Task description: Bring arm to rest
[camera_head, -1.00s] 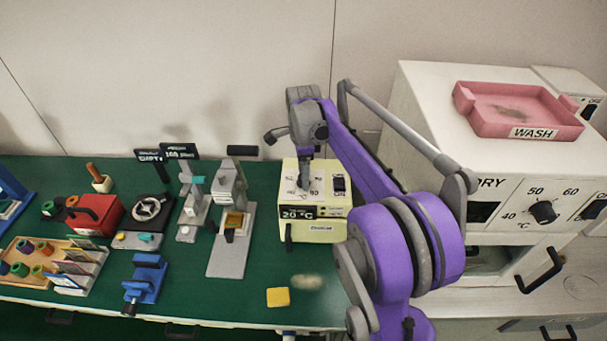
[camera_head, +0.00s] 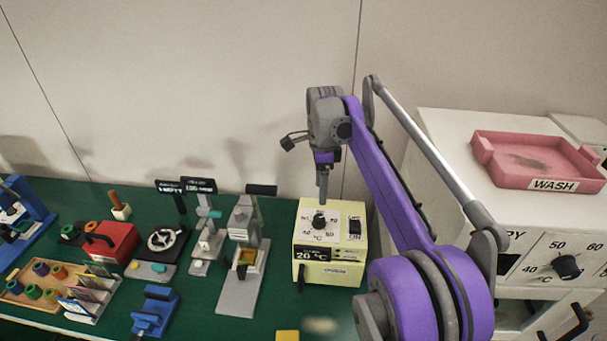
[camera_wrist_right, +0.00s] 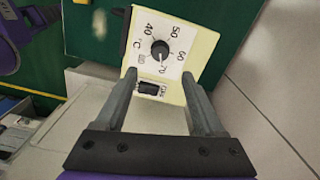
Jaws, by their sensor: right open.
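My right gripper (camera_head: 322,185) hangs above the cream temperature box (camera_head: 345,272), with its fingers pointing down near the box's black dial (camera_head: 319,221). In the right wrist view the two fingers (camera_wrist_right: 160,95) are apart with nothing between them. The dial (camera_wrist_right: 160,54) and the black switch (camera_wrist_right: 152,88) show beyond the fingertips. A small gap seems to lie between fingertips and dial. The purple arm reaches in from the lower right. My left gripper is not in view.
A white oven (camera_head: 450,130) stands at the right with a pink WASH tray (camera_head: 535,160) on top. The wall is behind.

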